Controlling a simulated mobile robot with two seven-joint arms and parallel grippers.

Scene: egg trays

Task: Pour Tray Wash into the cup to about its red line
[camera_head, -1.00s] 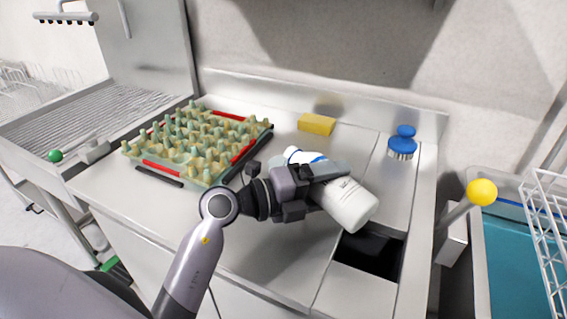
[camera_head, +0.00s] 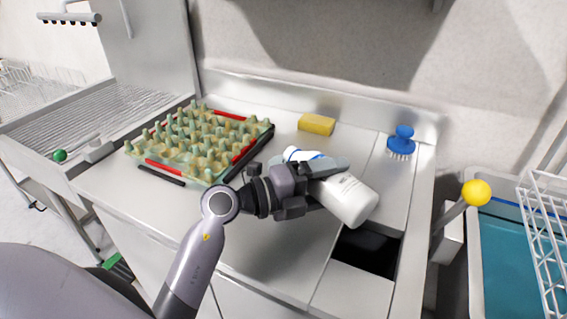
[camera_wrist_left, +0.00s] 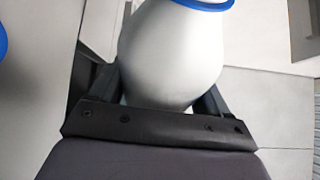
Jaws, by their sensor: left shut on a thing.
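My left gripper (camera_head: 318,180) is shut on a white bottle (camera_head: 349,200) with a blue ring near its neck, which I take to be the Tray Wash. The bottle is held tilted over the steel counter, its neck end toward the upper left and its base toward the lower right. Small print shows on its side. In the left wrist view the bottle (camera_wrist_left: 172,55) sits between the two fingers, with its blue ring at the top edge. I cannot make out the cup or its red line; the gripper and bottle may hide it. My right gripper is not in view.
A green egg tray (camera_head: 200,145) with red strips lies on the counter at left. A yellow sponge (camera_head: 317,124) and a blue brush (camera_head: 402,143) stand at the back. A dark opening (camera_head: 368,252) is in the counter below the bottle. A yellow ball-topped lever (camera_head: 476,193) and a teal basin (camera_head: 525,260) are at right.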

